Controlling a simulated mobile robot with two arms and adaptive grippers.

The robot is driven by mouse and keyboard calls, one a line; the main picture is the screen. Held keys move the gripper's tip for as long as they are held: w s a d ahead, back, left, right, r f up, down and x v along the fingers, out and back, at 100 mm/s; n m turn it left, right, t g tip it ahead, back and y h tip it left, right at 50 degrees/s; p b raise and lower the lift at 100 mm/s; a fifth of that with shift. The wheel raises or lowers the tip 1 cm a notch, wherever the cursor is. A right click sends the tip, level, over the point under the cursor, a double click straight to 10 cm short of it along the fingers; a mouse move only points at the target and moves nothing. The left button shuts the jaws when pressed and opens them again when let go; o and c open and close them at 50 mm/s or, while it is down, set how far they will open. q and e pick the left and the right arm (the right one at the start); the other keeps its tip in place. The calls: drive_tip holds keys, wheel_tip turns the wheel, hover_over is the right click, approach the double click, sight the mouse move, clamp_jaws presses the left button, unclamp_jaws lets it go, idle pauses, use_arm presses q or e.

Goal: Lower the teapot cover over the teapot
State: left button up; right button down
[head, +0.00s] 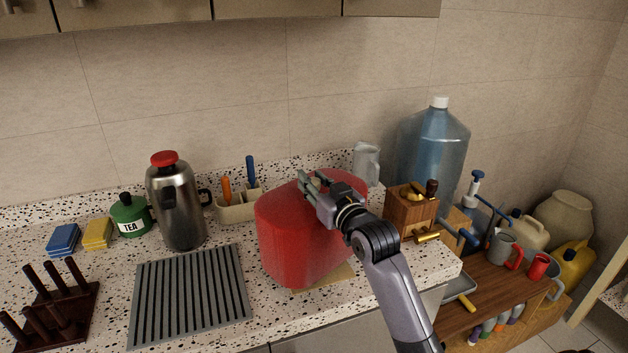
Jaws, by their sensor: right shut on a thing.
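The large red teapot cover (285,240) stands upright over the right part of the speckled counter. My right gripper (314,184) is at its top, shut on the cover's top, with my arm coming in from the lower right. The gripper hides part of the cover's top. No teapot shows; anything under or behind the cover is hidden. I cannot tell whether the cover's lower edge touches the surface below. My left gripper is not in view.
A tan board (325,279) shows under the cover. A ribbed grey mat (190,295), steel jug (178,205) and utensil holder (238,207) are to the left. A wooden grinder (410,212), white pitcher (366,163) and water bottle (432,150) stand close on the right.

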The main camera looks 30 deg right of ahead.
sight(313, 218)
drive_tip(key=shift+f+b, duration=1.1)
drive_tip(key=shift+f, duration=1)
drive_tip(key=c, duration=1.2)
unclamp_jaws()
drive_tip(key=shift+o, duration=0.2)
drive_tip(key=o, duration=0.6)
drive_tip(key=shift+s, duration=0.1)
drive_tip(key=s, duration=0.4)
drive_tip(key=s+a, duration=0.1)
drive_tip(key=s, duration=0.7)
drive_tip(key=shift+a, duration=0.15)
drive_tip(key=shift+w, duration=0.1)
